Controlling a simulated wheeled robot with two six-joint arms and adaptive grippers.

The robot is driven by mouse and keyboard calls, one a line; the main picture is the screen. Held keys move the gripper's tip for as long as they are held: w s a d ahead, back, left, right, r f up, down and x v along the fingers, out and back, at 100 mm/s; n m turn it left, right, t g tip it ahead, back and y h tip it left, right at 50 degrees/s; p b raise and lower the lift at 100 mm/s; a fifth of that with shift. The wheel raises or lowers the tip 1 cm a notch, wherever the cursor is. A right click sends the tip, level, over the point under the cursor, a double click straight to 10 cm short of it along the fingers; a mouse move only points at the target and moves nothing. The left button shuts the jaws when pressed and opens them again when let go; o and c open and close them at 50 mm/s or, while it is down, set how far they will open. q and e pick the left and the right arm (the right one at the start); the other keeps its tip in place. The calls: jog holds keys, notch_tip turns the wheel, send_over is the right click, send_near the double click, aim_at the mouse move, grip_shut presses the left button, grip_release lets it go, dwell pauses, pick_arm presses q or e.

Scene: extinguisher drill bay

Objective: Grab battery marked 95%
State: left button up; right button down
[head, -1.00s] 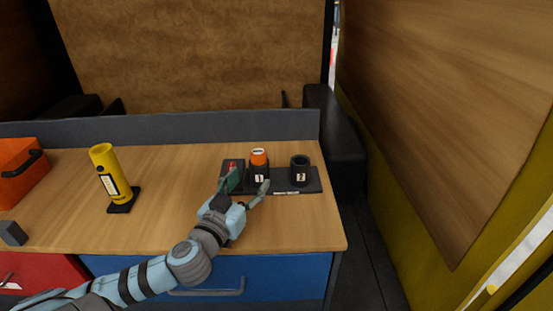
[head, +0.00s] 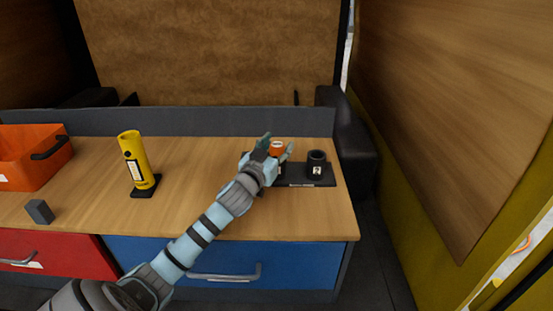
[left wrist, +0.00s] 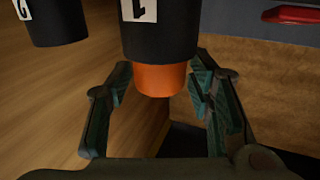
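An orange battery (head: 277,145) with a white top label, too small to read, stands in the black slot marked 1 of the dark charger base (head: 300,183). The left wrist view shows the battery's orange end (left wrist: 160,79) sticking out of the slot 1 cup (left wrist: 160,35). The cup marked 2 (head: 317,165) stands to its right and looks empty. My left gripper (head: 276,148) is open, with one finger on each side of the battery; a gap shows on the left side in the left wrist view (left wrist: 158,90). My right gripper is not in view.
A yellow flashlight-like cylinder (head: 133,159) stands on a black base at the left of the wooden bench (head: 200,215). An orange bin (head: 28,160) and a small grey block (head: 39,211) are further left. A dark ledge (head: 200,122) runs along the back.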

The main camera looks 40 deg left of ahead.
pick_arm(q)
jog(key=shift+w+f, duration=0.1)
jog(key=shift+w, duration=0.05)
grip_shut()
